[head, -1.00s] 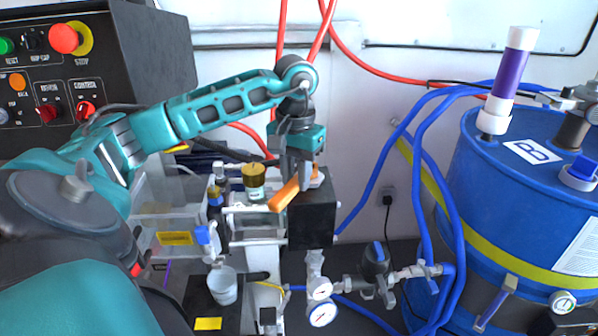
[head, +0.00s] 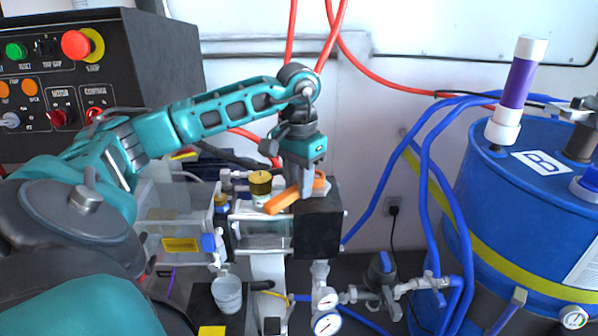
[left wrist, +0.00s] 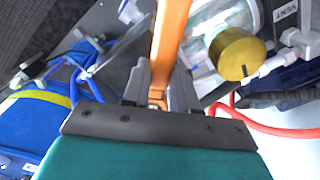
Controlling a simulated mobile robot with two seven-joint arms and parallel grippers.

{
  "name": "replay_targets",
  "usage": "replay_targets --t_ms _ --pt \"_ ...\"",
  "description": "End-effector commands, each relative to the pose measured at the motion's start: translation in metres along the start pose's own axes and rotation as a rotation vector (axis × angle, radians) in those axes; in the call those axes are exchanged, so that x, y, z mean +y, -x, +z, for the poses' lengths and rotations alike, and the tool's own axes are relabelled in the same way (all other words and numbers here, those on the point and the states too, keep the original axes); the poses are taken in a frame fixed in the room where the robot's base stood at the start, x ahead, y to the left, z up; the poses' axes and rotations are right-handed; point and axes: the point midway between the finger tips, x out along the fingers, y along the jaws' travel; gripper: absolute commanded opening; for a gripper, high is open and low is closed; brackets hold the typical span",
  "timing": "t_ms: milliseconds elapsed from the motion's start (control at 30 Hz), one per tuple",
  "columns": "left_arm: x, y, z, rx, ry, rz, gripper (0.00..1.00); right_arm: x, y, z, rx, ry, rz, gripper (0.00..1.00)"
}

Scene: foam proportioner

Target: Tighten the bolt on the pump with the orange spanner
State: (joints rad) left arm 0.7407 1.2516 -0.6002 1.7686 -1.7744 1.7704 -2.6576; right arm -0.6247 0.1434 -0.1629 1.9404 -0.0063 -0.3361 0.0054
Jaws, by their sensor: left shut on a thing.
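The orange spanner (head: 282,201) is held at the top of the pump's black block (head: 318,228), its handle pointing to the lower left in the head view. My left gripper (head: 306,192) comes down from above and is shut on the spanner. In the left wrist view the spanner (left wrist: 172,38) runs up from between the fingers of my left gripper (left wrist: 160,92). The bolt is hidden behind the fingers and spanner, so I cannot tell how the spanner sits on it. My right gripper is out of view.
A gold-capped fitting (head: 260,183) stands close left of the spanner; its cap (left wrist: 238,55) is also near in the wrist view. A control panel (head: 110,65) is at the left. A blue drum (head: 500,215) with hoses stands at the right.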

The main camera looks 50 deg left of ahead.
Motion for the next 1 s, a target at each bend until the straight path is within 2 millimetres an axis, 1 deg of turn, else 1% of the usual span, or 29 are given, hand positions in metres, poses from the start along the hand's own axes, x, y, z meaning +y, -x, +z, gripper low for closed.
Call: replay_targets --t_ms 200,533,800,1000 --pt "-0.008 0.002 -0.002 0.01 -0.123 -0.001 0.0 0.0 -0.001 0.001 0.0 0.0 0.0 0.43" --pt "-0.009 0.002 -0.003 0.011 -0.144 0.0 0.0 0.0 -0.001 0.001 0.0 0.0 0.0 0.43" --pt "-0.017 0.003 -0.005 0.012 -0.285 -0.001 0.0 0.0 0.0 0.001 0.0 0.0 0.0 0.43" --pt "-0.017 0.003 -0.005 0.013 -0.3 -0.001 0.0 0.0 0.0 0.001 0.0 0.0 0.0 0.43"
